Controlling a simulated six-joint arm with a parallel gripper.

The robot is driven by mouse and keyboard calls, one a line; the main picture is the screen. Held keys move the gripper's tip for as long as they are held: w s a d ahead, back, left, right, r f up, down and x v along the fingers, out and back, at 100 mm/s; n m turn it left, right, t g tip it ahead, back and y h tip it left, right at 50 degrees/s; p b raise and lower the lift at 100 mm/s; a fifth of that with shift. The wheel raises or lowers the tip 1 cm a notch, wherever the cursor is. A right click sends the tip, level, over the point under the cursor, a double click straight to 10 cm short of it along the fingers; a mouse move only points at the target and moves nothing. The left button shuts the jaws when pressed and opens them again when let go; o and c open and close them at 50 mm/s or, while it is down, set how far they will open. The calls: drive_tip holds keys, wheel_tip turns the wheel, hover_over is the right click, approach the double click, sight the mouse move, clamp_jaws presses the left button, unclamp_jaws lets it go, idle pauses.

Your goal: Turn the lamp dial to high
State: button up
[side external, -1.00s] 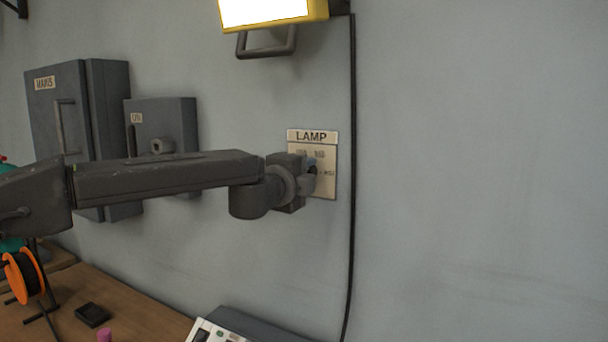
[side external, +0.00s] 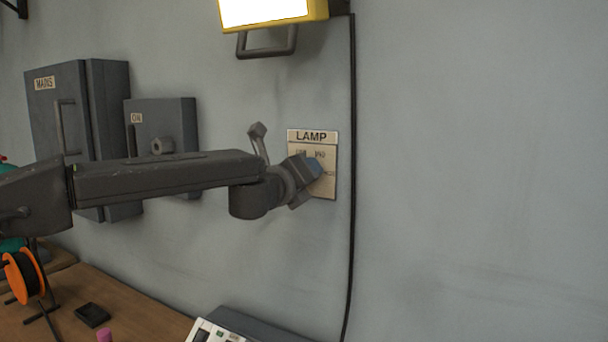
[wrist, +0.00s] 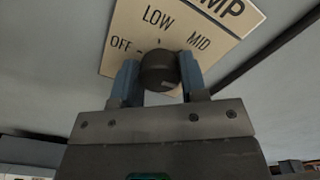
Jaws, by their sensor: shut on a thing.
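The lamp panel (side external: 329,186) is a pale plate on the grey wall, headed LAMP. It fills the top of the wrist view, tilted, with OFF, LOW and MID readable (wrist: 158,18). The lamp dial (wrist: 159,66) is a round dark knob in the middle of the plate. My gripper (wrist: 160,78) is shut on the dial, one blue finger at each side. In the side view my gripper (side external: 316,168) is against the panel, rolled at a slant, and hides the dial. The high mark is hidden in the wrist view, and I cannot tell where the dial points.
A lit yellow lamp (side external: 270,14) hangs above the panel. A black cable (side external: 351,200) runs down just right of it. Grey boxes (side external: 108,140) (side external: 180,120) are on the wall to the left. A wooden bench (side external: 140,318) is below. The wall to the right is bare.

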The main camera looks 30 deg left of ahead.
drive_tip(key=shift+m, duration=0.6)
drive_tip(key=o, duration=0.9)
drive_tip(key=s, duration=1.4)
drive_tip(key=shift+a, duration=0.1)
